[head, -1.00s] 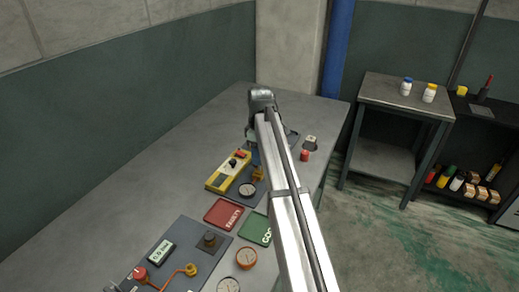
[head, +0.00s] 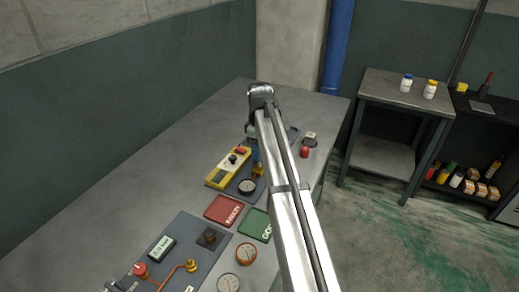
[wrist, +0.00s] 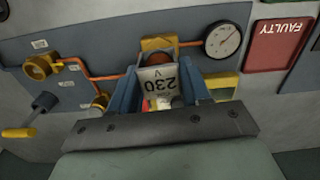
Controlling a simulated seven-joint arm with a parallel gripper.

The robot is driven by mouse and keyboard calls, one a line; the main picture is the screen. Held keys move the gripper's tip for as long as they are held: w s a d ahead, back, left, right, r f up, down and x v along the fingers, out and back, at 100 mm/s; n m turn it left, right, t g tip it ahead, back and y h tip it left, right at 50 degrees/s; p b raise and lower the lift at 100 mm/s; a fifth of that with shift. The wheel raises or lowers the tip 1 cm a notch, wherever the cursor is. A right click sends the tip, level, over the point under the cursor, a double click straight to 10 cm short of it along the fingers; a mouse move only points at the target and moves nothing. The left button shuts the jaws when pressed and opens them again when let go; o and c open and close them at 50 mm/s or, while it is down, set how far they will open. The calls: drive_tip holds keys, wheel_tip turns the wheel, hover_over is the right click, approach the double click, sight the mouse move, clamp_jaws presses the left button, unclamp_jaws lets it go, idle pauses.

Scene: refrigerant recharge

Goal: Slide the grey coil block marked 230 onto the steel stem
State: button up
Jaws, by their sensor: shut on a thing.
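The coil block (wrist: 160,78) shows a pale grey face marked 230 V, upside down in the wrist view. My gripper (wrist: 168,92) has its blue fingers shut on the block's two sides. In the head view, my gripper (head: 256,155) is mostly hidden behind my arm, over the far grey panel near a yellow fitting. Orange and yellow parts show just beyond the block in the wrist view. I cannot make out the steel stem; the block and fingers may hide it. I cannot tell whether the block touches anything below.
A dial gauge (wrist: 222,39) and copper pipe (wrist: 105,72) lie close to the block. A red FAULTY tray (head: 224,209), a green tray (head: 255,225) and a yellow meter (head: 228,167) are nearby. The bench's left side is clear.

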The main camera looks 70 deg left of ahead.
drive_tip(key=shift+f, duration=1.9)
drive_tip(key=o, duration=1.4)
drive_tip(key=shift+r, duration=0.15)
drive_tip(key=shift+r, duration=3.4)
